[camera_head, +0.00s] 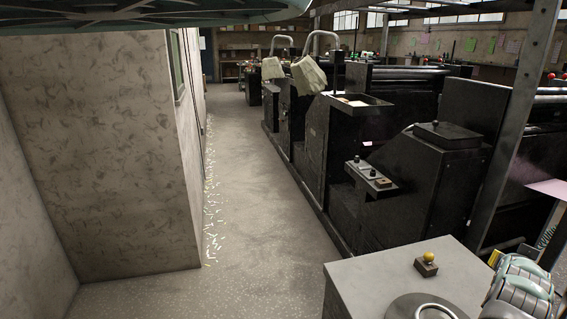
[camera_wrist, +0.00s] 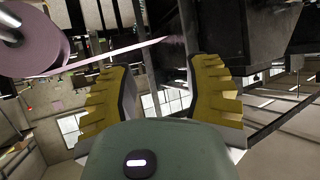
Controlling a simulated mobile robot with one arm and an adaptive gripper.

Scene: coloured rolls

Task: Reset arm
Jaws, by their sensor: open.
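My gripper (camera_wrist: 160,92) shows in the wrist view with its two yellow ridged fingers spread wide apart. Nothing is between the fingers. The wrist view looks tilted or upside down, with windows and ceiling beams low in the picture. In the head view, part of my arm shows at the lower right corner, and the fingers cannot be made out clearly there. A pinkish roll (camera_wrist: 28,42) with a strip of sheet running off it is at the upper left of the wrist view, apart from the fingers.
In the head view, a row of black machines (camera_head: 432,185) lines the right side. A pale wall block (camera_head: 100,150) stands at the left. A grey cabinet top with a yellow knob (camera_head: 429,258) is at the lower right.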

